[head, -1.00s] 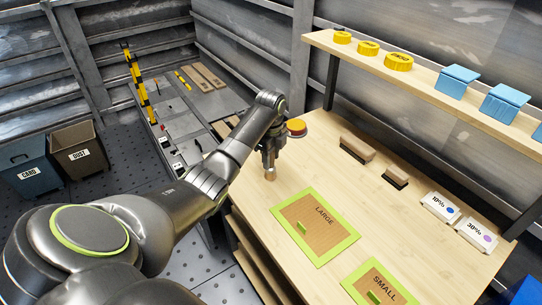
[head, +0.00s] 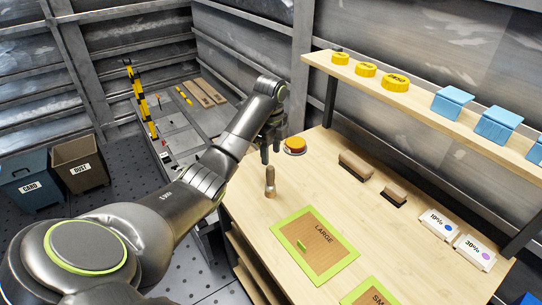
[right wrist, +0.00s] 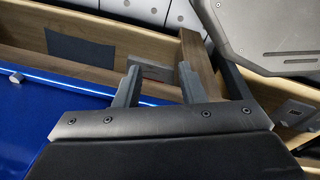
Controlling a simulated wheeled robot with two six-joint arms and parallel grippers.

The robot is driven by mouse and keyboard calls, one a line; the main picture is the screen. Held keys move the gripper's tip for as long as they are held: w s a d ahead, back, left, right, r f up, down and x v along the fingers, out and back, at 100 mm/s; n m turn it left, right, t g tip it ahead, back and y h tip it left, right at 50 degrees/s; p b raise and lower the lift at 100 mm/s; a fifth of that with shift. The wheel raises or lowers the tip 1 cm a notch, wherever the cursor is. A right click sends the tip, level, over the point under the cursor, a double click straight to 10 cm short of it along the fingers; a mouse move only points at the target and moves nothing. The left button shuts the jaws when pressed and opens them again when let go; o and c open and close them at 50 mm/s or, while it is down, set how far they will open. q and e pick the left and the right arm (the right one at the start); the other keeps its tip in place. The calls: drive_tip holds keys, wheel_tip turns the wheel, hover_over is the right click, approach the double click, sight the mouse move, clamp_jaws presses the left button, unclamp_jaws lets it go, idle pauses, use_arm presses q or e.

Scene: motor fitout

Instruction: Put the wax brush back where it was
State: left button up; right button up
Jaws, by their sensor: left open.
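The small upright wooden-handled tool, which looks like the wax brush (head: 270,182), stands on the wooden bench behind the LARGE mat. My left gripper (head: 269,152) is open and empty just above and behind it, apart from it. In the right wrist view, my right gripper (right wrist: 158,88) has its fingers apart with nothing held between them; a wooden post shows behind them. My right gripper is not in the head view.
Two block brushes (head: 356,165) (head: 394,195) lie on the bench (head: 320,185). The LARGE mat (head: 315,246) lies in front. White boxes stand at right; a shelf with yellow tins (head: 395,82) hangs above.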

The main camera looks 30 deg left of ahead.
use_arm(q)
drive_tip(key=shift+r+p, duration=0.75)
drive_tip(key=shift+r, duration=0.4)
use_arm(e)
drive_tip(key=shift+r, duration=1.2)
use_arm(q)
drive_tip(key=shift+f, duration=0.1)
